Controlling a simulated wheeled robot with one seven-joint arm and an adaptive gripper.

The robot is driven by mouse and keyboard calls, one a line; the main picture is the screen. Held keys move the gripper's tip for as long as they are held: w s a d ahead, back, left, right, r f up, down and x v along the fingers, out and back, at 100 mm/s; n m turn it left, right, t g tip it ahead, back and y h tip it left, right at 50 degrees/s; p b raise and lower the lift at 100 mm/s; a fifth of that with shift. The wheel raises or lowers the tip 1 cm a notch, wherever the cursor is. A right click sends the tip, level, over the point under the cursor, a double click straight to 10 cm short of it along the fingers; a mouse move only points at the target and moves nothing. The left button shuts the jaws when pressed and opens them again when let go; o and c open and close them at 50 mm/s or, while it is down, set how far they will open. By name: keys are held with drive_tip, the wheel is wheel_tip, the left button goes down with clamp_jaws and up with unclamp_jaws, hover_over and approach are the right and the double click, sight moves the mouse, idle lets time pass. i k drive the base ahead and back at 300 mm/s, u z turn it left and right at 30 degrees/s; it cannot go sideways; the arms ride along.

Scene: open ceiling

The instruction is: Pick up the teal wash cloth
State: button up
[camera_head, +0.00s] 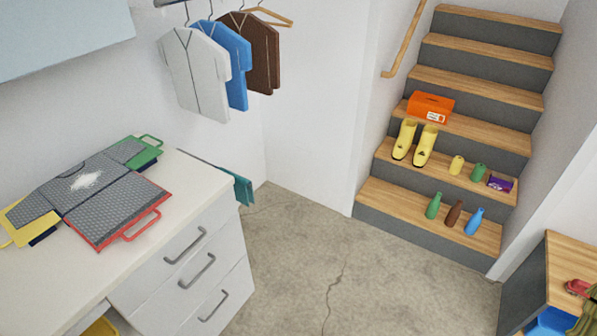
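A teal cloth (243,189) hangs just past the far right end of the white counter (190,184). A thin dark teal strip runs from it back along the counter's far edge. The counter hides part of it, and I cannot tell what holds it up. My gripper is not in view.
Grey and coloured handled boards (92,190) lie on the counter above drawers (196,271). Shirts (197,72) hang behind. Stairs (440,195) at right hold boots (424,146), bottles and an orange box (430,107). A wooden shelf (570,250) stands lower right. The concrete floor (330,260) between is clear.

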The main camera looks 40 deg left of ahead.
sight(244, 194)
drive_tip(key=z, duration=0.25)
drive_tip(key=i, duration=1.65)
drive_tip(key=u, duration=3.3)
